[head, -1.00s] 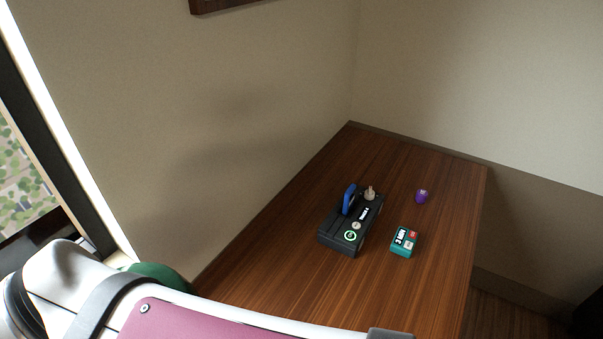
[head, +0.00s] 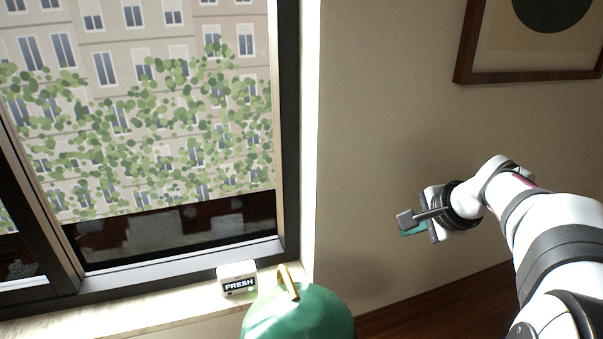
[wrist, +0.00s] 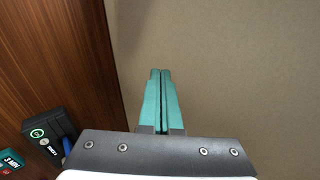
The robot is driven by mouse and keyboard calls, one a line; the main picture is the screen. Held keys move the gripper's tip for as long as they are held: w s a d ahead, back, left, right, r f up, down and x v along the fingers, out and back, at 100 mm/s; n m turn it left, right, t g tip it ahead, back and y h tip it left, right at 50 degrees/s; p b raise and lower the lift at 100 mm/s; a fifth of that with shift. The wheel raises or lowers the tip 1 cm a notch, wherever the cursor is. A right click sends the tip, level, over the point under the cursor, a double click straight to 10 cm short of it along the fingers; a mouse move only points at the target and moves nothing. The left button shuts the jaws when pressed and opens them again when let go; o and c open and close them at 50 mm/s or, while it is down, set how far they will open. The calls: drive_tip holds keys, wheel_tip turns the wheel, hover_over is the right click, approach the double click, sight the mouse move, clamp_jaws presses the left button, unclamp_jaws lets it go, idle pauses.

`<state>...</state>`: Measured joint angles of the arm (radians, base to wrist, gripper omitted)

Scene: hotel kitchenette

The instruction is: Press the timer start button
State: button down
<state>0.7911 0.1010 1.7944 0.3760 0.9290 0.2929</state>
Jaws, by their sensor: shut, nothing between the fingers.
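A teal box marked "3 MIN" (wrist: 10,161), which looks like the timer, is cut off at the lower left edge of the wrist view. No start button can be made out on it there. Beside it is a black device (wrist: 45,130) with a green-ringed button and a blue part, half hidden by my gripper's body. My gripper (wrist: 160,72) has its teal fingers together and empty, apart from both things and against the beige wall in view. In the head view my gripper (head: 408,228) is raised before the wall at the right; the timer is not in that view.
The wooden tabletop (wrist: 60,60) fills the left of the wrist view. In the head view a green rounded object (head: 300,318) with a gold handle stands below the window, near a white "FRESH" box (head: 237,281) on the sill. A framed picture (head: 465,60) hangs at upper right.

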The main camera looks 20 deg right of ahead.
drive_tip(key=s+d+f+m+h, duration=0.1)
drive_tip(key=s+d+f+m, duration=0.2)
drive_tip(key=s+d, duration=0.35)
drive_tip(key=s+d+f+m+h, duration=0.1)
drive_tip(key=s+d+f+m, duration=0.25)
drive_tip(key=d, duration=0.55)
drive_tip(key=s+d+f+m+h, duration=0.1)
drive_tip(key=s+d+f+m, duration=0.2)
drive_tip(key=s+d, duration=0.35)
drive_tip(key=s+d+f+m+h, duration=0.1)
drive_tip(key=s+d+f+m, duration=0.1)
drive_tip(key=s, duration=0.5)
drive_tip(key=s+d+f+m+g+h, duration=0.1)
drive_tip(key=s+d+f+m, duration=0.2)
drive_tip(key=s, duration=0.4)
drive_tip(key=s+d+f+m+h, duration=0.1)
drive_tip(key=s+d+f+m, duration=0.2)
drive_tip(key=s+d, duration=0.3)
drive_tip(key=shift+s+f+g, duration=0.3)
drive_tip(key=shift+s+f, duration=0.2)
drive_tip(key=shift+s, duration=0.25)
drive_tip(key=shift+d, duration=0.1)
drive_tip(key=shift+f, duration=4.4)
drive_tip(key=shift+f, duration=0.1)
drive_tip(key=shift+f, duration=0.3)
